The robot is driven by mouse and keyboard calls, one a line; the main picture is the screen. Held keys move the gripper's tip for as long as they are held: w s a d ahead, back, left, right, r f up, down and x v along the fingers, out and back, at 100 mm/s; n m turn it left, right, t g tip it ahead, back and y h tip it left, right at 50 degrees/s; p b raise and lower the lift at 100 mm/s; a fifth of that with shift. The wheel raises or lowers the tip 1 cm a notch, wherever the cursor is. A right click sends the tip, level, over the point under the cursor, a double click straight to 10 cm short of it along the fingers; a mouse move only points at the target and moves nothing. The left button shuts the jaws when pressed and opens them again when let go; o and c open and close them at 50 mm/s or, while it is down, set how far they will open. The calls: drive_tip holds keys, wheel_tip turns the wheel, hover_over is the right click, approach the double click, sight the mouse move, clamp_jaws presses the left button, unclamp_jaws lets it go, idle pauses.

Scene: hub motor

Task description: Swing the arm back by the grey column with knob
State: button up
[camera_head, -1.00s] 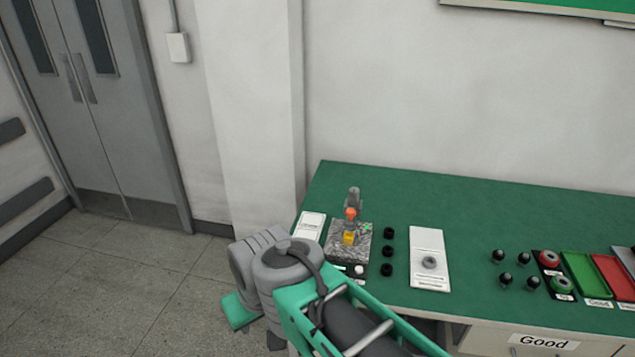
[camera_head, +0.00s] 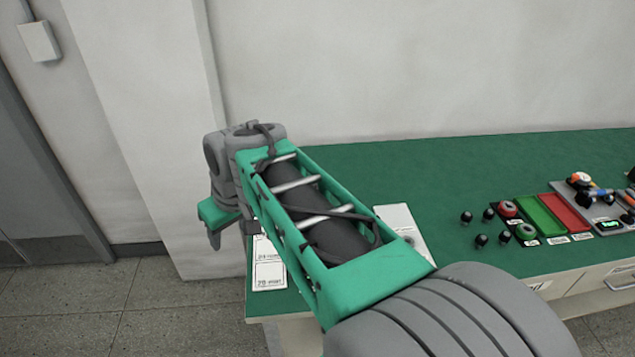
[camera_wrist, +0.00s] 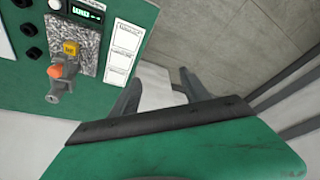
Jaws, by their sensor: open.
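My gripper (camera_wrist: 160,77) is open and empty in the wrist view, its two fingers apart over the floor beside the table. In the head view my gripper (camera_head: 214,238) hangs off the table's left end. The grey column with its orange knob (camera_wrist: 55,71) stands on a speckled stone-like base (camera_wrist: 89,46) with a yellow block (camera_wrist: 70,48) and a lit display. In the wrist view it is left of the fingers and not touching them. In the head view my arm hides this device.
A white card (camera_wrist: 123,52) lies beside the device. The green table (camera_head: 440,155) carries black knobs, a green tray (camera_head: 541,214), a red tray (camera_head: 566,210) and a small instrument (camera_head: 610,222) at the right. A wall stands behind it. Open floor (camera_head: 170,310) lies at the left.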

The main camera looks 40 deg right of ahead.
drive_tip(key=w+d+f+n+b, duration=0.1)
drive_tip(key=w+d+f, duration=0.15)
drive_tip(key=d, duration=1.25)
drive_tip(key=w+d+f, duration=0.1)
drive_tip(key=w+d, duration=0.2)
drive_tip(key=d, duration=1.3)
drive_tip(key=shift+t, duration=0.4)
drive_tip(key=x, duration=0.7)
drive_tip(key=shift+w, duration=0.15)
drive_tip(key=shift+w+f, duration=0.1)
drive_tip(key=shift+f, duration=0.25)
drive_tip(key=shift+c, duration=0.2)
clamp_jaws()
